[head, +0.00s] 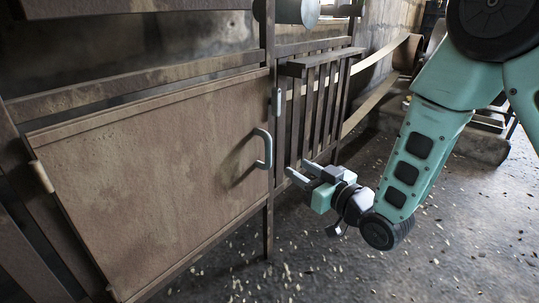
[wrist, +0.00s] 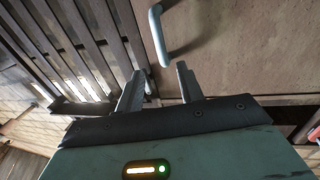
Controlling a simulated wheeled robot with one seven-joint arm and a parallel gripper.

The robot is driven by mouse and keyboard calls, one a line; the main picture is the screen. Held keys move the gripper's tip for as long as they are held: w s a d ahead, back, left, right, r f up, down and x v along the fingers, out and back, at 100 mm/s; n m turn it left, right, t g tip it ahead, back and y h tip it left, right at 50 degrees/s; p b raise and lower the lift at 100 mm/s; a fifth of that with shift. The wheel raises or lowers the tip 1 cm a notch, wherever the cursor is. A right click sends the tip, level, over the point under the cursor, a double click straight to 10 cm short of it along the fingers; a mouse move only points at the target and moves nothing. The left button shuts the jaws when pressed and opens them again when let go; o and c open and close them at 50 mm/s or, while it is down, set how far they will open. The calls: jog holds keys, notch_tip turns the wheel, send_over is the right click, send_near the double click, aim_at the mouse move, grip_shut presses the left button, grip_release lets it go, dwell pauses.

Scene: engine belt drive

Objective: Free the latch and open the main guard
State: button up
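The main guard is a rusty brown panel (head: 150,180), closed flush in its frame as far as I can see. A grey bar handle (head: 264,148) stands on its right edge. A small grey upright piece (head: 277,102), apparently the latch, sits on the post above and right of the handle. My gripper (head: 299,170) is open and empty, to the right of and a little below the handle, apart from it. In the wrist view the handle (wrist: 160,35) shows beyond the two spread fingertips (wrist: 160,74), with the panel (wrist: 235,45) at right. The latch is not clearly seen there.
A slatted guard (head: 318,105) stands just right of the post, close to my gripper; its slats (wrist: 75,40) fill the wrist view's left side. A belt (head: 375,100) runs behind it. The floor (head: 330,270) in front is clear apart from small debris.

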aim_at(271, 152)
jog(key=b+x, duration=0.3)
jog(key=x, duration=0.8)
jog(key=shift+f, duration=0.1)
jog(key=shift+w+a, duration=0.45)
jog(key=shift+w, duration=0.05)
grip_shut()
